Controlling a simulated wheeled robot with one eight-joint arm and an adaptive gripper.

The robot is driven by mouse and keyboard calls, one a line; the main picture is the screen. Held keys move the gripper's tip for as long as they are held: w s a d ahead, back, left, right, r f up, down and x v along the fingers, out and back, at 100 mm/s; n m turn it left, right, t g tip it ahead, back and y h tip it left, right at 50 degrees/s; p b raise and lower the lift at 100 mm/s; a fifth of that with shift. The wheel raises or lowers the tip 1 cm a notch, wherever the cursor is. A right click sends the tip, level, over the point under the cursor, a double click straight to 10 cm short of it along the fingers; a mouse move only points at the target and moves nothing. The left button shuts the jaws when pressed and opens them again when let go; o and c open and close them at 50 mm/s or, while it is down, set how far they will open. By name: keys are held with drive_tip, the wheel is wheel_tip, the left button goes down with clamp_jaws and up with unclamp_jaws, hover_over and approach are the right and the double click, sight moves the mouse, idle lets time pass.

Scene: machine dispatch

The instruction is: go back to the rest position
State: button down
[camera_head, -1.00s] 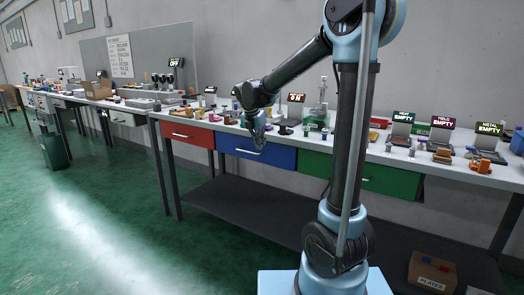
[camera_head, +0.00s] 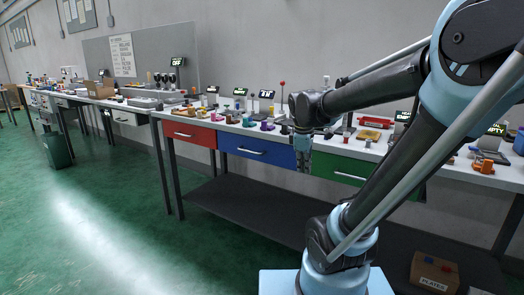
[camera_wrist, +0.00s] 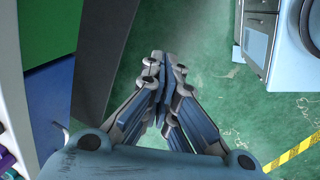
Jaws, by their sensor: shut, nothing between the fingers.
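My gripper (camera_head: 302,167) hangs pointing down in front of the workbench, in the head view, near the blue drawer (camera_head: 258,148) and the green drawer (camera_head: 342,170). In the wrist view the fingers of my gripper (camera_wrist: 163,62) come together at their tips over the green floor, with nothing between them. My arm is bent, its upper link leaning to the right.
The white bench top (camera_head: 230,127) carries many small parts and several little displays. A red drawer (camera_head: 189,134) is on the left. A cardboard box labelled PLATES (camera_head: 434,271) sits on the dark lower shelf (camera_head: 250,205). The green floor (camera_head: 110,220) at left is clear.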

drive_tip(key=s+d+f+m, duration=0.2)
drive_tip(key=s+f+m, duration=0.3)
drive_tip(key=s+m, duration=0.1)
drive_tip(key=s+d+f+m+y, duration=0.1)
drive_tip(key=s+f+m, duration=0.4)
drive_tip(key=s+m, duration=0.2)
drive_tip(key=shift+s+d+f, duration=0.2)
drive_tip(key=shift+s+d, duration=0.2)
drive_tip(key=shift+s, duration=0.6)
